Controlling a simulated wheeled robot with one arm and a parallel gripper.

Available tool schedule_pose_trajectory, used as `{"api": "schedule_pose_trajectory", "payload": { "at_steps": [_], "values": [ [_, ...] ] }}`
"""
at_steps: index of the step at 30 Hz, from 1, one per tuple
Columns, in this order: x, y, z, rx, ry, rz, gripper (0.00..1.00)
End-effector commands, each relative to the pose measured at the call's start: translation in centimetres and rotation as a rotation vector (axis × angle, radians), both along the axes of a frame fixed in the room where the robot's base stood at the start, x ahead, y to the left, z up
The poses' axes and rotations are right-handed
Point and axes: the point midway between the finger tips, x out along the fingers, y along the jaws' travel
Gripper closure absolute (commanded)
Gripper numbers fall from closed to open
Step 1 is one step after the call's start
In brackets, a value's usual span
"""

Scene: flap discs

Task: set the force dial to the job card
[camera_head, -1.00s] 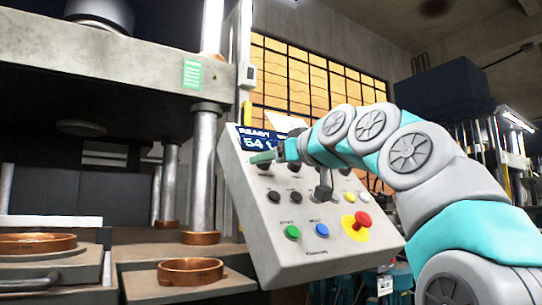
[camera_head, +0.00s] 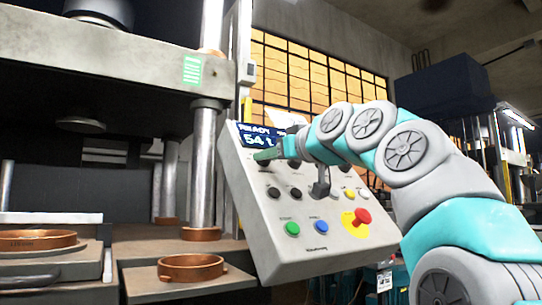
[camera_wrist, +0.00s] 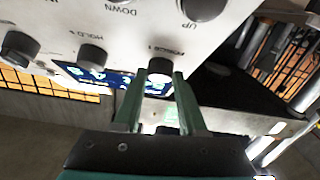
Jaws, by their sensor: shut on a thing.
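The force dial (camera_wrist: 160,66) is a dark round knob at the top middle of the wrist view, with a label beside it that looks like FORCE t. My gripper (camera_wrist: 157,82) has its two green fingers on either side of this knob and is shut on it. In the head view my gripper (camera_head: 266,155) is at the panel's upper left, just below the display, and hides the dial. The blue display (camera_head: 259,138) reads READY and a value that looks like 64 t; the first digit is hard to tell. A white card (camera_head: 287,119) stands above the panel, its writing unreadable.
The grey control panel (camera_head: 300,250) also carries several black knobs, a lever (camera_head: 320,190), a green button (camera_head: 292,228), a blue button (camera_head: 321,227) and a red emergency stop (camera_head: 362,216). The press column (camera_head: 203,165) and copper rings (camera_head: 191,267) are at left.

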Motion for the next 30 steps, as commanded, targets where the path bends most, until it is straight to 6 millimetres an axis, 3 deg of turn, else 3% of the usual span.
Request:
{"api": "schedule_pose_trajectory", "payload": {
  "at_steps": [30],
  "values": [
    [0.13,-0.34,0.36,-0.132,-0.097,0.136,1.00]
  ]
}}
